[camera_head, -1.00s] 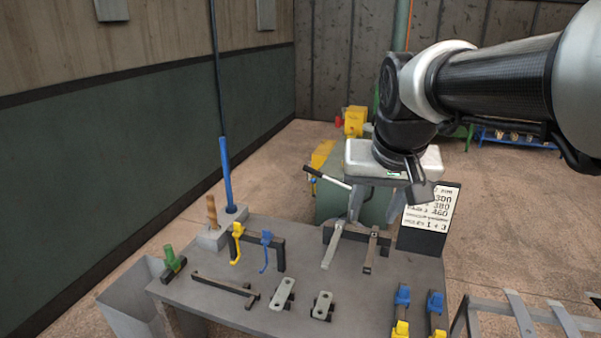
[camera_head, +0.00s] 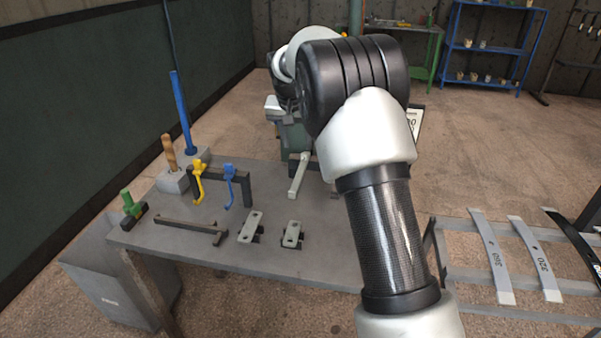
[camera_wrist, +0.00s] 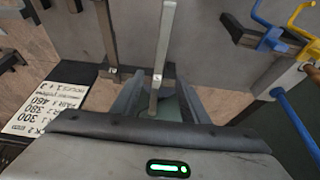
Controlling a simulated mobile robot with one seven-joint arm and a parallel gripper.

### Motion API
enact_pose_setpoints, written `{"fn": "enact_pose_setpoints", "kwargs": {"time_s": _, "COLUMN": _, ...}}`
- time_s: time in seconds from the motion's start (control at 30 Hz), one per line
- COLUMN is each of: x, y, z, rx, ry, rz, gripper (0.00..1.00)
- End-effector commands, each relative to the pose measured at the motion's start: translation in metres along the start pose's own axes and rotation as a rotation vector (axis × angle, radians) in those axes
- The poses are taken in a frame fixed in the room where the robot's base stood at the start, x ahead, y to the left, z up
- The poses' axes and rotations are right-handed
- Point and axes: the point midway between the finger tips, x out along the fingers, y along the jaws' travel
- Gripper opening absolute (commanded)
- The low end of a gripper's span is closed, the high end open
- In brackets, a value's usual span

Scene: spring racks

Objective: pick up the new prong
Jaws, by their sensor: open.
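A pale grey prong (camera_head: 298,177) lies at the back of the workbench, its far end at a dark rack. It also shows in the wrist view (camera_wrist: 165,38), running down between the fingers of my gripper (camera_wrist: 160,88). The gripper is open, with a finger on each side and visible gaps. A darker prong (camera_wrist: 105,32) lies beside it, left in the wrist view; in the head view my arm hides most of it. No label tells which prong is new; the pale one looks cleaner. My gripper is largely hidden in the head view.
The workbench (camera_head: 190,240) holds a dark rack with yellow (camera_head: 199,182) and blue (camera_head: 231,185) hooks, two small plates and a block with tall handles. A number sign (camera_wrist: 38,105) stands near the darker prong. A spring rack (camera_head: 440,270) stands at right.

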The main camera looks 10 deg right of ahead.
Motion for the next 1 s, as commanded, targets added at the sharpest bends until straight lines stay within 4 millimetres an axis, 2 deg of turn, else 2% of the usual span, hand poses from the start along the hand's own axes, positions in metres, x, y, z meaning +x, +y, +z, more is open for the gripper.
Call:
{"fn": "enact_pose_setpoints", "kwargs": {"time_s": 0.1, "x": 0.028, "y": 0.001, "z": 0.002, "rx": -0.001, "ry": -0.005, "rz": 0.003, "gripper": 0.41}}
{"fn": "enact_pose_setpoints", "kwargs": {"time_s": 0.4, "x": 0.089, "y": 0.001, "z": 0.002, "rx": -0.001, "ry": -0.003, "rz": 0.001, "gripper": 0.41}}
{"fn": "enact_pose_setpoints", "kwargs": {"time_s": 0.7, "x": 0.113, "y": 0.001, "z": 0.002, "rx": -0.001, "ry": -0.003, "rz": 0.001, "gripper": 0.41}}
{"fn": "enact_pose_setpoints", "kwargs": {"time_s": 1.0, "x": 0.154, "y": 0.0, "z": 0.002, "rx": -0.001, "ry": -0.003, "rz": 0.001, "gripper": 0.41}}
